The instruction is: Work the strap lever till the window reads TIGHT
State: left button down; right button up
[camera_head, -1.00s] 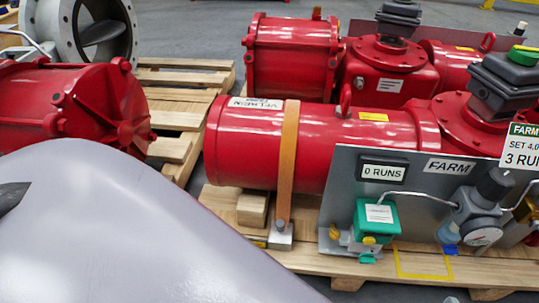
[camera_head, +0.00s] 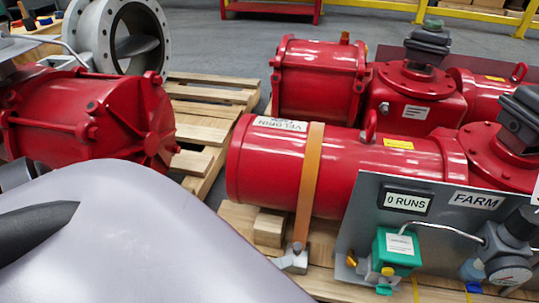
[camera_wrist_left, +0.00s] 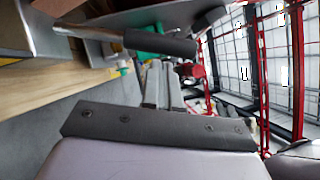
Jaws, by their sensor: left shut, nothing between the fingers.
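An orange strap (camera_head: 311,185) runs down over the red cylinder (camera_head: 265,165) to a grey metal fitting (camera_head: 292,262) at the pallet. I see no readable window on that fitting. In the left wrist view a bright metal rod with a black grip (camera_wrist_left: 160,43), which looks like the strap lever, crosses above my left gripper (camera_wrist_left: 163,68). My left gripper is shut and empty, its fingertips close below the grip; I cannot tell whether they touch. In the head view my pale arm covers the lower left and hides the lever. My right gripper is not in view.
A grey panel (camera_head: 432,225) carries a "0 RUNS" display (camera_head: 405,201), a FARM label, a green box (camera_head: 397,250) and a gauge (camera_head: 509,271). Another red actuator (camera_head: 85,115) lies at left. Wooden pallets (camera_head: 205,95) and grey floor lie between.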

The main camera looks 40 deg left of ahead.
pick_arm(q)
jog(key=shift+w+a+r, duration=0.1)
jog(key=shift+w+r, duration=0.05)
jog(key=shift+w, duration=0.2)
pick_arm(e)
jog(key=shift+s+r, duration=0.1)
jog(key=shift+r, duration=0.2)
pick_arm(q)
jog(key=shift+r, duration=0.1)
